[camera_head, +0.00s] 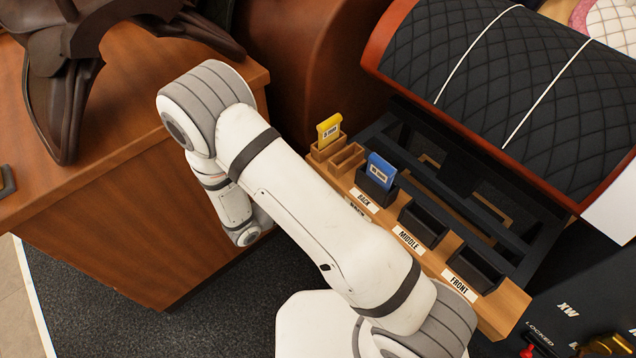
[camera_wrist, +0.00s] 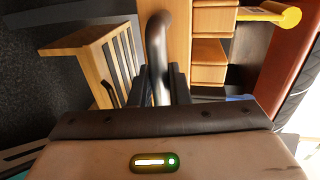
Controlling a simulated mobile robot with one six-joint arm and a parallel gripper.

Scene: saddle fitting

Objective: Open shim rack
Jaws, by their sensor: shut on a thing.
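In the wrist view my gripper (camera_wrist: 164,88) is shut on a dark, curved bar handle (camera_wrist: 158,40) in front of a wooden upright face (camera_wrist: 179,30). To the left is a wooden slatted rack (camera_wrist: 92,42) with slots between its slats; I cannot tell for sure how it joins the handle's part. In the head view the wooden stand (camera_head: 505,310) carries labels reading BACK, MIDDLE and FRONT. A blue shim (camera_head: 380,172) stands in the back black pocket. The middle pocket (camera_head: 424,224) and front pocket (camera_head: 472,268) look empty. My arm hides my gripper and the handle there.
A quilted black pad (camera_head: 510,90) lies at the upper right. A wooden cabinet (camera_head: 130,200) with a dark saddle frame stands at left. Dark carpet (camera_head: 230,310) lies between.

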